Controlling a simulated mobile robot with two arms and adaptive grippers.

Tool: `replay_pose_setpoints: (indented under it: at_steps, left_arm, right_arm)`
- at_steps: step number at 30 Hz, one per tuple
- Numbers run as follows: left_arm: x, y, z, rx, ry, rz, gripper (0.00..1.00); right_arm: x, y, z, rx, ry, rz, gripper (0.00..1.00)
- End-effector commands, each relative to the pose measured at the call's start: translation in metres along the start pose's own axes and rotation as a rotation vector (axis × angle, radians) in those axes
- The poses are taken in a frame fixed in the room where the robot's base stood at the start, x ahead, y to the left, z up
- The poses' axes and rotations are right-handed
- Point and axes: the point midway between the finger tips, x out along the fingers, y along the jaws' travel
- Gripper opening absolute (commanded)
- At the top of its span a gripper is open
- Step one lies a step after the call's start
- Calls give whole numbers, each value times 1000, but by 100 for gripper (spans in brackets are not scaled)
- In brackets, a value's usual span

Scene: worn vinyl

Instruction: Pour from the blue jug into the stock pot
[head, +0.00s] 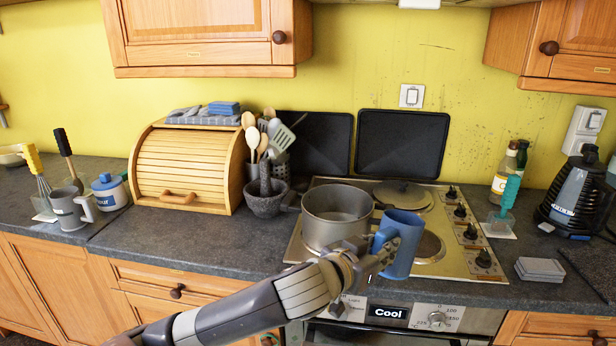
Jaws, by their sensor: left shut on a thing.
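The blue jug (404,245) is in the head view, right of the stock pot, slightly tilted. My left gripper (378,258) is shut on it at its handle side and holds it over the front of the hob. I cannot tell whether the jug touches the hob, and its contents are hidden. The grey metal stock pot (328,224) stands upright on the left of the hob, open at the top, with its inside wall showing. The jug is beside the pot's right side, not over its opening. My right gripper is not in view.
A stone mortar (266,200) and utensils stand left of the pot. A green brush (508,200) and a kettle (574,195) stand right.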

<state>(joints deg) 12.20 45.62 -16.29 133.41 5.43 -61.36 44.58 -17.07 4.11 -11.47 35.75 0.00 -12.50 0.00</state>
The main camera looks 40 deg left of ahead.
Motion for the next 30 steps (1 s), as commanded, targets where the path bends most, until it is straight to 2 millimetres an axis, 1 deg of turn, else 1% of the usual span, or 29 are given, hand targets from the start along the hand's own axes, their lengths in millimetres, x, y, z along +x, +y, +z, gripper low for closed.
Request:
replay_pose_setpoints:
  at_steps: [1, 5, 8, 9, 12, 15, 18, 21, 26, 30]
  left_arm:
    - [2, -14, -16, 6, -8, -20, 0]
    - [-3, -50, -46, -13, -77, -74, 0]
    - [-17, -81, -70, -37, -130, -129, 0]
    - [-25, -93, -79, -48, -151, -153, 0]
    - [-47, -119, -96, -76, -198, -210, 0]
    - [-68, -136, -107, -101, -234, -250, 0]
    - [-82, -147, -114, -117, -256, -277, 0]
    - [-88, -151, -115, -125, -268, -288, 0]
    - [-88, -152, -108, -128, -273, -290, 0]
    - [-84, -152, -95, -128, -273, -289, 0]
  right_arm:
    - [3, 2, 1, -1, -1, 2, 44]
    - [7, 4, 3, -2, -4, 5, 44]
    - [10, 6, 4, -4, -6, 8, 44]
    - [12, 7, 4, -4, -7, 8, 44]
    - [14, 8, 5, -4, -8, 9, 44]
    - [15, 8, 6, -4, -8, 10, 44]
    - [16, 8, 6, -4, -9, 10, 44]
    - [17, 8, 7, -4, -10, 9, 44]
    - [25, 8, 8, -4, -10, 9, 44]
    - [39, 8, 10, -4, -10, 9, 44]
